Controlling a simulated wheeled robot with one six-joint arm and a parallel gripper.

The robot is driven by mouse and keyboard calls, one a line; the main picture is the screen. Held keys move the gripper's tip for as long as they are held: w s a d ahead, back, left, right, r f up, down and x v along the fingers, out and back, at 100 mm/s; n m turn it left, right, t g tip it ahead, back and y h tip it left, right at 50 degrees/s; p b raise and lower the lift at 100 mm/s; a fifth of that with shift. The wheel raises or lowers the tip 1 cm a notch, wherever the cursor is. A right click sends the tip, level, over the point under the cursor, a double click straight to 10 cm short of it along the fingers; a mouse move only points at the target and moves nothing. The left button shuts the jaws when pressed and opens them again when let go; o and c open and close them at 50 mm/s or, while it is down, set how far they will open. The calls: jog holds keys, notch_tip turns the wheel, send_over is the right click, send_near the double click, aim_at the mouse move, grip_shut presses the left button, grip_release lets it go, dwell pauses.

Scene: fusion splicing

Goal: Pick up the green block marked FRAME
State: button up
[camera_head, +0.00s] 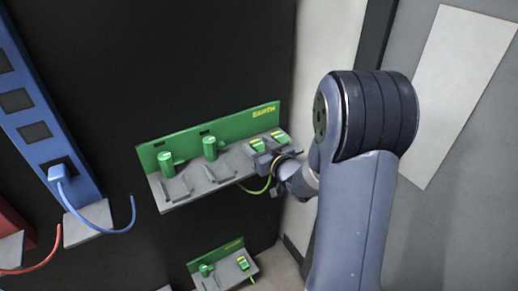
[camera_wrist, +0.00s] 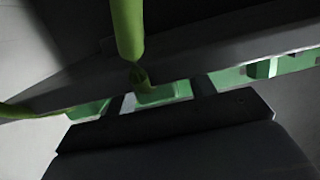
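In the head view a green panel marked EARTH (camera_head: 228,128) stands behind a grey shelf (camera_head: 203,182). Two green blocks with yellow labels sit at the shelf's right end, one (camera_head: 257,145) left of the other (camera_head: 280,137); their lettering is too small to read. My gripper (camera_head: 272,161) is at the shelf's front edge, just before these blocks. In the wrist view a green block (camera_wrist: 165,93) with a green cable (camera_wrist: 127,30) lies between my two dark fingers (camera_wrist: 160,97). The fingers are apart, one on each side; contact with the block cannot be made out.
Two green cylindrical plugs (camera_head: 168,162) (camera_head: 211,148) stand on the shelf's left part. A lower green unit (camera_head: 222,262) is below. A blue panel (camera_head: 48,125) with a blue cable (camera_head: 112,230) is at left. A grey wall is close on the right.

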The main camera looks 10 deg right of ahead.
jog(key=c, duration=0.9)
jog(key=shift+r, duration=0.1)
